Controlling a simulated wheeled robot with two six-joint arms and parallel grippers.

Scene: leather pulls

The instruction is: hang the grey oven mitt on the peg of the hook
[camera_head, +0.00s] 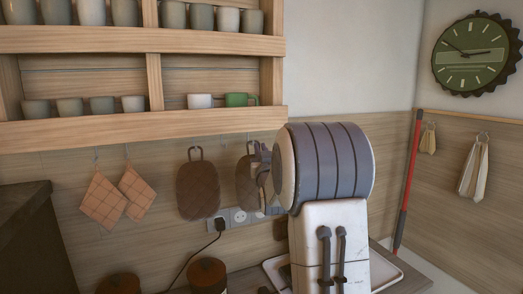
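A dark grey-brown quilted mitt (244,186) hangs or is held against the wooden wall below the shelf, with a loop at its top. My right gripper (262,160) is at this mitt's upper right edge, touching or just in front of it. My own arm hides much of the gripper, so I cannot see whether its fingers are closed on the mitt. A similar brown quilted mitt (198,190) hangs by its loop to the left, apart from it. The hook and peg behind the right mitt are too small to make out clearly. My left gripper is out of view.
Checked orange potholders (103,197) hang further left. The wooden shelf (200,131) above holds several mugs. Brown-lidded jars (207,270), a wall socket (239,216) with a black cable and a white tray (386,276) are below. A red pole (409,180) stands at the right.

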